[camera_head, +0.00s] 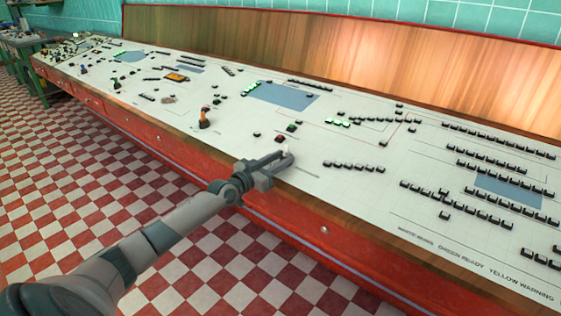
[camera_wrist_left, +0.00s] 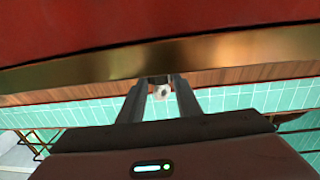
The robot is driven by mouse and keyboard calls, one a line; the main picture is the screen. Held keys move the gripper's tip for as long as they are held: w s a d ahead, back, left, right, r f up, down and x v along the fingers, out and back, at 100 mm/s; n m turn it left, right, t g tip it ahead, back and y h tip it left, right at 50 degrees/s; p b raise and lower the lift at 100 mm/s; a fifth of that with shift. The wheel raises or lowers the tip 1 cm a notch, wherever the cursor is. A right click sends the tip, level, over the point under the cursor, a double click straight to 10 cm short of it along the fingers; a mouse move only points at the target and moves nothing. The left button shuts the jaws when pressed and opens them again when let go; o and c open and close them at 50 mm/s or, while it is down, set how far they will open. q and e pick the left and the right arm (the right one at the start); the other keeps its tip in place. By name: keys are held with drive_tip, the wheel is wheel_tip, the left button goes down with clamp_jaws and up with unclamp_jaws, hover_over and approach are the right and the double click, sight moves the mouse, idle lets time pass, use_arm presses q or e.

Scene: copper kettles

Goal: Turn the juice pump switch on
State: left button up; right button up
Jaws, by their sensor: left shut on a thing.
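A long white control panel (camera_head: 330,190) carries many small switches and buttons. My left gripper (camera_head: 288,157) is at the panel's near edge, over its middle stretch. Its fingers are shut on a small pale knob (camera_wrist_left: 162,93), which shows between the fingertips (camera_wrist_left: 160,82) in the left wrist view. The fingers hide most of this knob in the head view. No label for the juice pump switch is legible, so I cannot tell whether this knob is that switch or which way it is set. My right gripper is not in view.
An orange lever (camera_head: 204,118) stands on the panel left of my gripper. Dark buttons (camera_head: 290,127) lie just behind it, and a row of dark switches (camera_head: 353,166) lies to its right. A wooden backboard (camera_head: 350,70) rises behind. The checkered floor (camera_head: 190,250) in front is clear.

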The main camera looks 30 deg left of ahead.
sight(282, 158)
use_arm(q)
drive_tip(key=o, duration=1.1)
drive_tip(key=shift+s, duration=0.15)
drive_tip(key=shift+s+a, duration=0.1)
drive_tip(key=shift+s, duration=0.3)
drive_tip(key=s, duration=0.2)
drive_tip(key=shift+s+a+p, duration=0.2)
drive_tip(key=shift+s+p, duration=0.1)
drive_tip(key=shift+s, duration=0.1)
drive_tip(key=s, duration=0.4)
drive_tip(key=s+a, duration=0.1)
drive_tip(key=s, duration=0.4)
drive_tip(key=s+a, duration=0.1)
drive_tip(key=s, duration=0.3)
drive_tip(key=shift+s, duration=0.15)
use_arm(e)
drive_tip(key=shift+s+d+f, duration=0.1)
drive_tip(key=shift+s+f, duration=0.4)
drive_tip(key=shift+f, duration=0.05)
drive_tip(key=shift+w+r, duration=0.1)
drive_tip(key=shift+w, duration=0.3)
